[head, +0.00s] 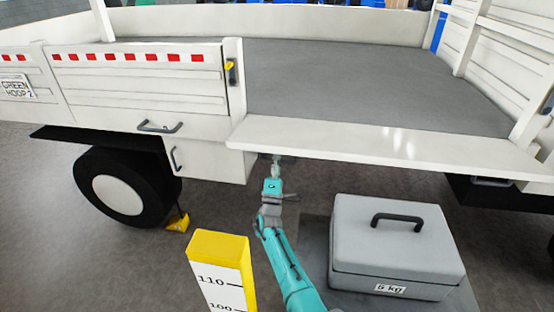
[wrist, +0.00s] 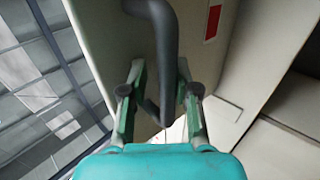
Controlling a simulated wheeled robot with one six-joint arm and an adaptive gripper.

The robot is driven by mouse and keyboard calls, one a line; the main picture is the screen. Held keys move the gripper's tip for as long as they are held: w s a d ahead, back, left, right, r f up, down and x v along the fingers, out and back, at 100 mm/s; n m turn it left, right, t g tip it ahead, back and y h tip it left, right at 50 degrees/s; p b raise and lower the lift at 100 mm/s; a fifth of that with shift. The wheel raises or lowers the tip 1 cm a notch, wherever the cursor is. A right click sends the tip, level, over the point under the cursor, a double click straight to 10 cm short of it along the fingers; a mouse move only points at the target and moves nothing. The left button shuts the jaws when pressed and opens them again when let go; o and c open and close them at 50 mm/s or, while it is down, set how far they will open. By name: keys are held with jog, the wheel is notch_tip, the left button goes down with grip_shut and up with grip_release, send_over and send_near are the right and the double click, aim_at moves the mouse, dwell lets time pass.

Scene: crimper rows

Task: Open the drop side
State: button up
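The drop side (head: 380,150) is a white panel along the near edge of the truck bed. It lies folded outward, close to level, with its inner face up. My gripper (head: 276,162) is under its left part, near the post. In the wrist view the panel's outer face (wrist: 95,40) shows a dark bar handle (wrist: 162,45). My gripper (wrist: 160,70) has its two fingers apart on either side of the handle, with gaps visible.
A grey box marked 5 kg (head: 395,250) stands below the panel, right of my arm. A yellow-topped measuring post (head: 220,265) stands left of my arm. A closed side panel (head: 145,75), wheel (head: 118,187) and yellow chock (head: 177,221) are further left.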

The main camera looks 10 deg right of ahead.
aim_at(277, 141)
jog(key=shift+a, duration=0.1)
dwell(0.3)
notch_tip(277, 141, up, 10)
jog(key=shift+f, duration=0.1)
dwell(0.5)
